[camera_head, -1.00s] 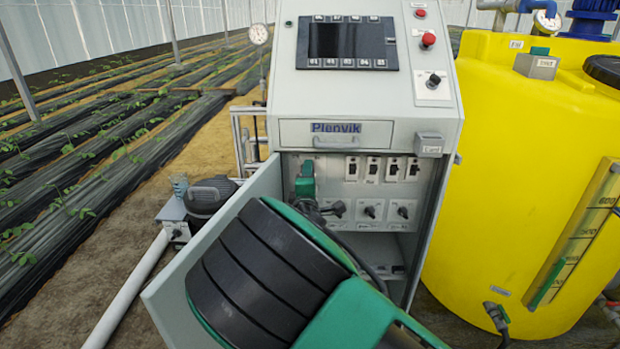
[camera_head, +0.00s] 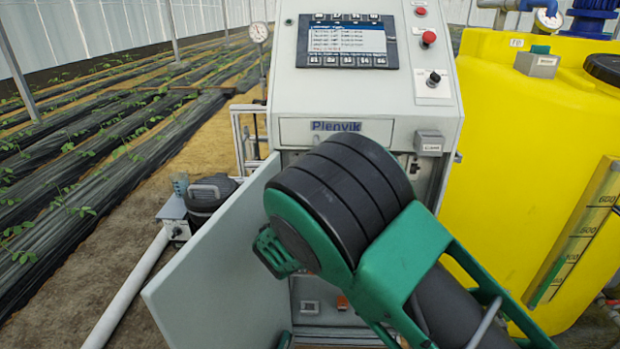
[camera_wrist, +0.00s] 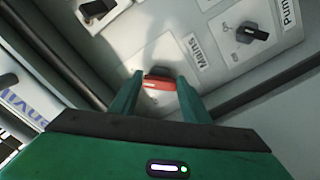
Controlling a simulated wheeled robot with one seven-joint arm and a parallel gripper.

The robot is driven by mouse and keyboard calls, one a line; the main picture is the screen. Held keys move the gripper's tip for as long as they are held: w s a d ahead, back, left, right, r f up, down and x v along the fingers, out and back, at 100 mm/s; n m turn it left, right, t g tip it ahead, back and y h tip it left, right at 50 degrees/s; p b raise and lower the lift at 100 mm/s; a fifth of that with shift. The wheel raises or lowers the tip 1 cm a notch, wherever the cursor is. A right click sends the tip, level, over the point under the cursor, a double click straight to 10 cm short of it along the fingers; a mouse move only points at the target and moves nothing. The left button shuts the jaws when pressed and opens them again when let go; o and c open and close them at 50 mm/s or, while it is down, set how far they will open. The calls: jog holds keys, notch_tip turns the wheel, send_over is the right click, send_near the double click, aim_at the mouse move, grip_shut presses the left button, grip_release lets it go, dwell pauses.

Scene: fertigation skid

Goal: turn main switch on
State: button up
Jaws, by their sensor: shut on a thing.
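The main switch (camera_wrist: 157,84) is a red handle on a light plate labelled "Mains" in the wrist view. My gripper (camera_wrist: 160,79) has its green fingers on either side of the red handle and is shut on it. In the head view my own arm hides the switch and the fingertips. The screen (camera_head: 346,41) on the grey cabinet (camera_head: 290,130) is lit and shows lines of text, too small to read.
The cabinet door (camera_head: 220,265) stands open at the left of my arm. A black knob labelled "Pump" (camera_wrist: 255,33) and another black knob (camera_wrist: 97,10) are near the main switch. A yellow tank (camera_head: 520,130) stands close on the right.

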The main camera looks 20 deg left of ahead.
jog(key=shift+d+f+m, duration=0.15)
jog(key=shift+f+m, duration=0.2)
jog(key=shift+m, duration=0.05)
jog(key=o, duration=1)
jog(key=shift+o, duration=0.2)
jog(key=shift+r, duration=0.15)
jog(key=v, duration=1)
jog(key=shift+s, duration=0.3)
jog(key=shift+w+d, duration=0.1)
jog(key=shift+d, duration=0.1)
